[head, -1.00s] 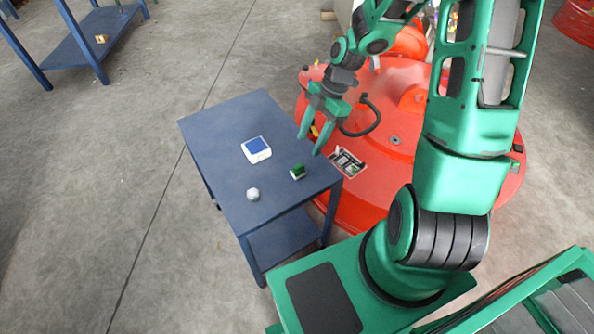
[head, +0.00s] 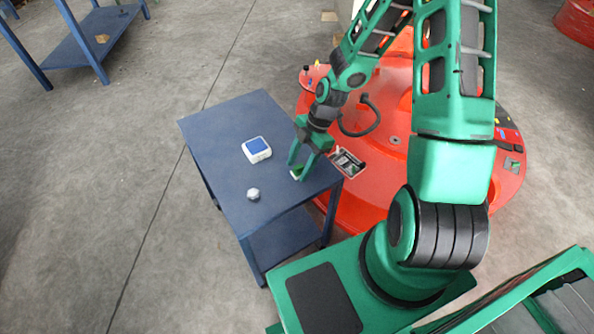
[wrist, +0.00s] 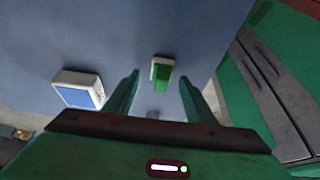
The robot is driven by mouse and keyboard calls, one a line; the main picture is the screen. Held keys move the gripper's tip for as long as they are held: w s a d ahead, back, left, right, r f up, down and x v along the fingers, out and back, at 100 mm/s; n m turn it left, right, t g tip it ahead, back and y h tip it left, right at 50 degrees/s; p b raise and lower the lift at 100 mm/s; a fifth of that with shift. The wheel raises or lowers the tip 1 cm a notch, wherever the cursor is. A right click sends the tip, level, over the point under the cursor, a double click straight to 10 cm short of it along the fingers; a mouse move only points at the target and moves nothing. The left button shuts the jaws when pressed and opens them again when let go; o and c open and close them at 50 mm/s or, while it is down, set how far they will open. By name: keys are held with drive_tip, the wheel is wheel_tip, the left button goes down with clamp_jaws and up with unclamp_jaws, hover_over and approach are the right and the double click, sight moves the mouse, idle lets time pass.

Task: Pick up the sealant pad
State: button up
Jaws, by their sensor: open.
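A small green and white block, which I take to be the sealant pad (head: 297,174), lies on the blue table near its right edge. In the wrist view the pad (wrist: 161,71) shows green on one side and white on the other, between the fingertips and a little beyond them. My gripper (head: 299,168) is open, pointing down over the pad and partly covering it in the head view. In the wrist view my gripper (wrist: 159,80) has a finger on each side with nothing held. I cannot tell how high the fingertips are above the table.
A white box with a blue top (head: 257,149) and a small whitish lump (head: 253,194) stand on the blue table (head: 215,125). A large red round machine (head: 350,205) stands close on the right. The table's left part is bare.

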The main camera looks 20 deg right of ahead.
sight(298, 167)
drive_tip(key=shift+a+f, duration=0.1)
drive_tip(key=shift+f, duration=0.2)
drive_tip(key=c, duration=1.1)
drive_tip(key=shift+r, duration=0.15)
drive_tip(key=shift+r, duration=0.45)
drive_tip(key=r, duration=0.3)
drive_tip(key=shift+s+a+r, duration=0.15)
drive_tip(key=shift+a+r, duration=0.05)
drive_tip(key=s+a+r, duration=0.2)
drive_tip(key=a, duration=0.1)
drive_tip(key=s+a+r, duration=0.2)
drive_tip(key=a, duration=0.1)
drive_tip(key=s+a+r, duration=0.2)
drive_tip(key=a, duration=0.1)
drive_tip(key=shift+s+a+r, duration=0.1)
drive_tip(key=shift+s+r, duration=0.1)
drive_tip(key=shift+s, duration=0.05)
